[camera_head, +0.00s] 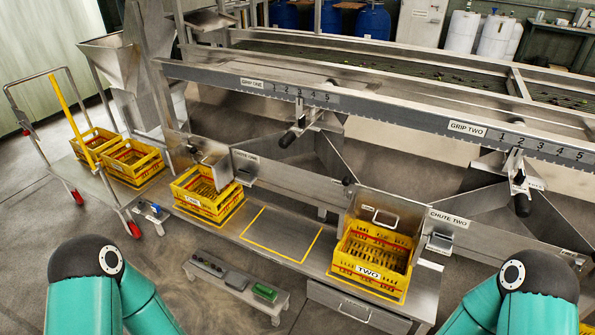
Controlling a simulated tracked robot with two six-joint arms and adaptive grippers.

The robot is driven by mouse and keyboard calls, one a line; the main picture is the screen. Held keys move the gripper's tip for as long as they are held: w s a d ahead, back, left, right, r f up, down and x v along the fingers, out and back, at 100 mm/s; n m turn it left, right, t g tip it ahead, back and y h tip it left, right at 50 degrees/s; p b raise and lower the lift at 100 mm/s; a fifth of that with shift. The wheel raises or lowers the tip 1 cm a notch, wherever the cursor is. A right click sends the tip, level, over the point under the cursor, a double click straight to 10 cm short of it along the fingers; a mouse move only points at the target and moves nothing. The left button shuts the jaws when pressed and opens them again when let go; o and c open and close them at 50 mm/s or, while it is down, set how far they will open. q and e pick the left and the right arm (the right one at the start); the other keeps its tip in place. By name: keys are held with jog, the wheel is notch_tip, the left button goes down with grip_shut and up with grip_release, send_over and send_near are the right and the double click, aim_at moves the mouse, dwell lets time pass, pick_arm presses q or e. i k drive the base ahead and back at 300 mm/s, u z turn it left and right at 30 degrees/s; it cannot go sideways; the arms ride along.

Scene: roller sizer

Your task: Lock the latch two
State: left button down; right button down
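The GRIP TWO label (467,129) sits on the steel rail at the right, beside a numbered scale. Below it hangs a clamp-like lever with a black handle (522,205), pointing down; a small tag beside it is too small to read. The CHUTE TWO label (449,218) is on the chute's side, with a small metal bracket (438,242) below it. I cannot tell which of these parts is latch two, or whether it is locked. My teal arm links show at the bottom left and bottom right. Neither gripper is in view.
A yellow crate marked TWO (368,270) stands under chute two; another yellow crate (207,195) stands under chute one. A matching lever (288,138) hangs by GRIP ONE. A cart (100,185) with yellow crates is at left. A low bench (235,285) stands in front.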

aim_at(346, 181)
jog(key=z, duration=0.1)
jog(key=i, duration=1.15)
jog(key=z, duration=0.65)
